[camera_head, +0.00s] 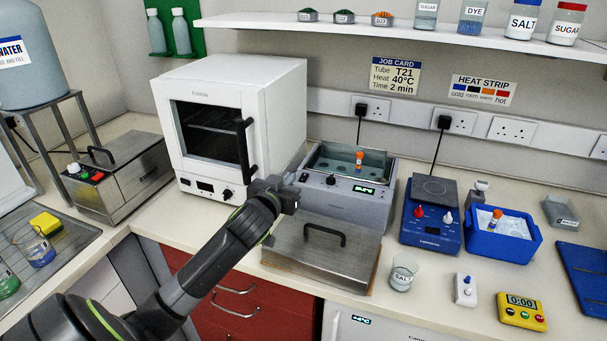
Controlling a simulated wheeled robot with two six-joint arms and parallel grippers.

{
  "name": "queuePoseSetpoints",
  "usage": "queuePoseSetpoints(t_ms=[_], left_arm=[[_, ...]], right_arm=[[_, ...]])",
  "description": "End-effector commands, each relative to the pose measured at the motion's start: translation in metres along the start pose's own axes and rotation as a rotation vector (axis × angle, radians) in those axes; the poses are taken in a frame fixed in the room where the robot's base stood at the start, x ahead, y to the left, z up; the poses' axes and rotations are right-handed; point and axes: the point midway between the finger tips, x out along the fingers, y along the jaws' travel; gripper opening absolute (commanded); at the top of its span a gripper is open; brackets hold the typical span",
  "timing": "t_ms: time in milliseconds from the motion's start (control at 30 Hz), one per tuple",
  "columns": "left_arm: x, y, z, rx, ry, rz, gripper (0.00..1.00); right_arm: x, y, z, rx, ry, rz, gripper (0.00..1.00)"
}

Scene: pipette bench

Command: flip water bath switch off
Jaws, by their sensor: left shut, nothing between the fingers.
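The water bath (340,205) is a grey box with an open basin, standing right of the white oven. Its front panel has a dark knob (331,180) and a lit green display (364,191). An orange-capped tube (359,161) stands in its basin. My left gripper (297,184) is shut and empty at the left end of the bath's front panel. It covers that part of the panel, so the switch cannot be made out and I cannot tell contact. My right gripper is out of view.
A steel lid (318,256) with a black handle lies in front of the bath. The white oven (245,90) stands close on the left. A blue hotplate (431,230) is to the right. A salt beaker (402,273) stands near the front edge.

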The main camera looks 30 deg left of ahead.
Motion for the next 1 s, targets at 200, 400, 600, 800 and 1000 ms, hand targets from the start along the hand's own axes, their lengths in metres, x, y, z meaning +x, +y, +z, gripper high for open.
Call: queuePoseSetpoints(t_ms=[200, 400, 600, 800, 1000], left_arm=[[0.008, 0.0, -0.001, -0.001, 0.0, 0.0, 0.0], [0.034, 0.0, -0.002, -0.002, -0.001, -0.001, 0.0], [0.062, 0.0, -0.002, -0.002, -0.001, -0.001, 0.0], [0.089, 0.0, -0.002, -0.001, -0.001, -0.001, 0.0], [0.104, 0.0, 0.016, -0.001, -0.005, -0.001, 0.0]], right_arm=[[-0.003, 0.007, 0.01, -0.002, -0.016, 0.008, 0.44], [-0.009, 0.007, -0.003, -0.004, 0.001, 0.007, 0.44], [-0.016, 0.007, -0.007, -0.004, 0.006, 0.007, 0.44], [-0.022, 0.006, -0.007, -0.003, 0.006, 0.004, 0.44], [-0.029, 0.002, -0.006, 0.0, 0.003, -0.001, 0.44]])
